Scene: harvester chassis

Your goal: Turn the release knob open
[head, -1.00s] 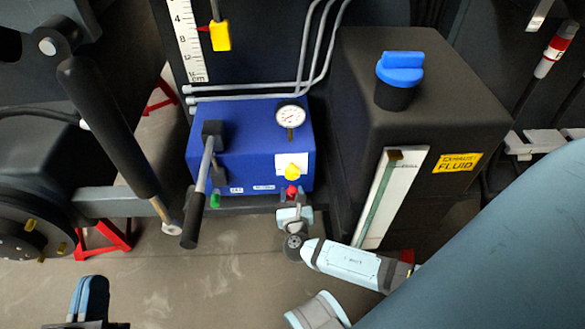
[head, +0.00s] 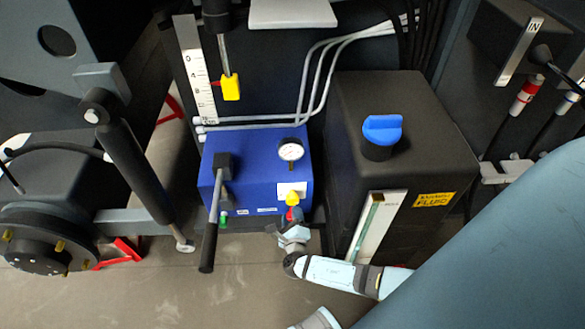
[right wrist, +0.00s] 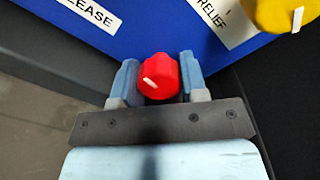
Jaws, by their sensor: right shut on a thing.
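The red release knob (right wrist: 158,76) sits on the front of the blue pump box (head: 262,168). In the right wrist view it has a white mark slanting up to the left. My right gripper (right wrist: 157,80) is shut on it, a blue finger on each side. A label reading "LEASE", cut off by the picture edge, is up to its left. In the head view my right gripper (head: 292,220) reaches the lower right front of the box and largely hides the red knob.
A yellow knob (right wrist: 283,12) by a "RELIEF" label is close above right. A black lever (head: 211,225) hangs in front of the box's left side. A black fluid tank (head: 420,125) with a blue cap stands right. Clear floor lies below left.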

